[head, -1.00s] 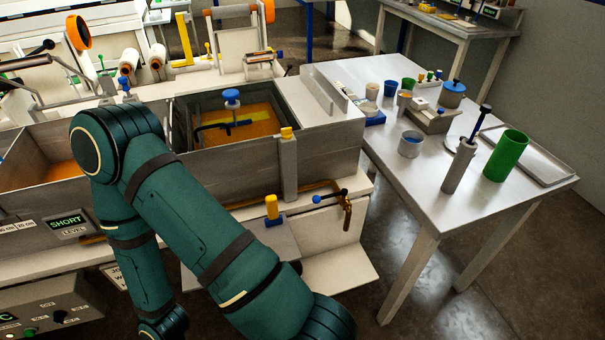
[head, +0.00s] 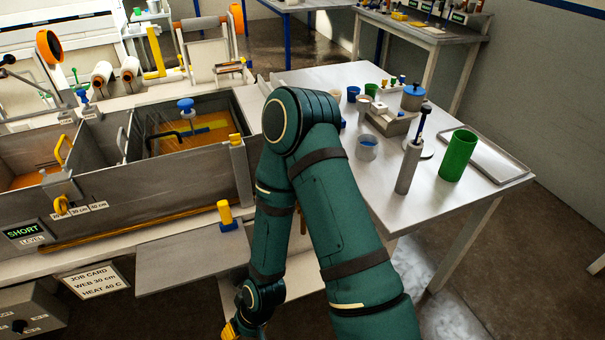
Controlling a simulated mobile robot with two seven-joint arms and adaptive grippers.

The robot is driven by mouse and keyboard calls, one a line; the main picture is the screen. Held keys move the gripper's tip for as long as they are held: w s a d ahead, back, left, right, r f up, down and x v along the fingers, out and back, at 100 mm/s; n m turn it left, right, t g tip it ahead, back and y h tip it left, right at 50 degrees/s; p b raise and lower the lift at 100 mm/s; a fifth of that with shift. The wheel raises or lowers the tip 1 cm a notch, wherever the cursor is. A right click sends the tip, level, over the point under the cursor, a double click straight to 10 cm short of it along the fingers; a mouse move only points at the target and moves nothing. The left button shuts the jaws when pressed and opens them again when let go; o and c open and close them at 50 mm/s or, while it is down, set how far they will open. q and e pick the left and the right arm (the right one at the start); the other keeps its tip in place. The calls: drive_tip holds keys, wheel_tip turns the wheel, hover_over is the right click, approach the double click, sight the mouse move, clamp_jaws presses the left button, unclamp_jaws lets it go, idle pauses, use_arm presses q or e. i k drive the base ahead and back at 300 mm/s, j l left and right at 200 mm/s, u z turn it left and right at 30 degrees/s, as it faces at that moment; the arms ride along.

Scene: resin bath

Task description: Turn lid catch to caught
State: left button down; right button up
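The grey resin bath (head: 150,190) stands at left, with orange liquid and a blue knob (head: 185,104) in its right compartment. No part is clearly marked as the lid catch. Small fittings on the bath include a yellow hook (head: 60,205) on its front wall, a yellow-topped post (head: 237,140) at its right end and a yellow peg on a blue base (head: 225,214) by the grey plate. My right arm stands in front of the bath's right end, its wrist low. My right gripper (head: 231,329) shows only a yellow bit at the bottom edge. My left gripper is out of view.
A white table (head: 450,205) at right holds a green cylinder (head: 458,155), a grey cylinder (head: 408,168), cups and a tray (head: 495,160). A grey plate (head: 180,262) juts out below the bath. A job card (head: 95,281) hangs at lower left.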

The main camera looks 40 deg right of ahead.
sight(236, 139)
drive_tip(key=j+z, duration=0.15)
drive_tip(key=z, duration=1.4)
drive_tip(key=k+j, duration=0.1)
drive_tip(key=j, duration=0.35)
drive_tip(key=k+j, duration=0.15)
drive_tip(key=j, duration=0.3)
drive_tip(key=k+j, duration=0.1)
drive_tip(key=j, duration=0.3)
drive_tip(key=i+l+z, duration=0.1)
drive_tip(key=z, duration=0.15)
